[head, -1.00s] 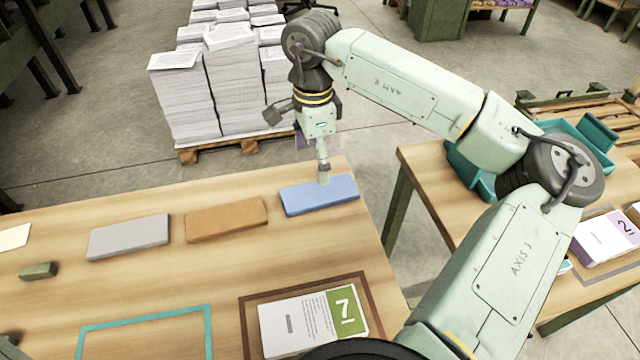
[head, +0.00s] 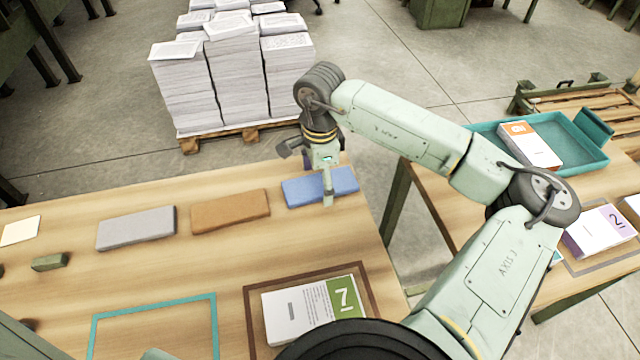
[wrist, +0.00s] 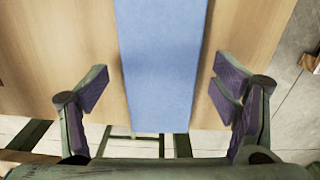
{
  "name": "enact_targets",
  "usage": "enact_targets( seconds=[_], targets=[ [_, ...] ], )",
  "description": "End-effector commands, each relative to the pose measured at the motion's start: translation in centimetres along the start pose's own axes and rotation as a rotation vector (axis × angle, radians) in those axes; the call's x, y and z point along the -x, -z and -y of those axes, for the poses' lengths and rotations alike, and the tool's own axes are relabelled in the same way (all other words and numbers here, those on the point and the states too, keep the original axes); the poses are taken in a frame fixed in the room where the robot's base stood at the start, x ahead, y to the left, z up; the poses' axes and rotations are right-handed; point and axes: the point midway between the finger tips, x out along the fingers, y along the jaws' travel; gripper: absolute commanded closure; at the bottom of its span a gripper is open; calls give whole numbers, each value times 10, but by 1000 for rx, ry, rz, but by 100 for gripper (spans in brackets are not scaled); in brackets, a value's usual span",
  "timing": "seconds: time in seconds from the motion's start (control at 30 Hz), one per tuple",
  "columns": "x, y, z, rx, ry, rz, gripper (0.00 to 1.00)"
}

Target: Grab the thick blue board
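The thick blue board (head: 300,191) lies flat on the wooden table near its back right edge. It also shows in the wrist view as a long blue strip (wrist: 161,65) running down the middle. In the wrist view my gripper (wrist: 160,92) is open, with one purple-padded finger on each side of the board. Both pads stand apart from the board's sides. The height of the fingertips over the table is hard to tell.
An orange-brown board (head: 230,211) and a grey board (head: 136,229) lie to the left on the table (head: 150,275). A printed stack marked 7 (head: 312,311) sits in a brown frame in front. Paper piles (head: 235,85) stand on a pallet behind. A teal tray (head: 590,165) is at right.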

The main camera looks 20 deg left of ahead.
Motion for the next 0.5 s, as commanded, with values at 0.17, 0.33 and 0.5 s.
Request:
enact_targets(
  seconds=[0.17, 0.33, 0.5],
  targets=[
    [0, 0, 0, 0, 0, 0, 33],
    [0, 0, 0, 0, 0, 0, 44],
    [0, 0, 0, 0, 0, 0, 56]
  ],
)
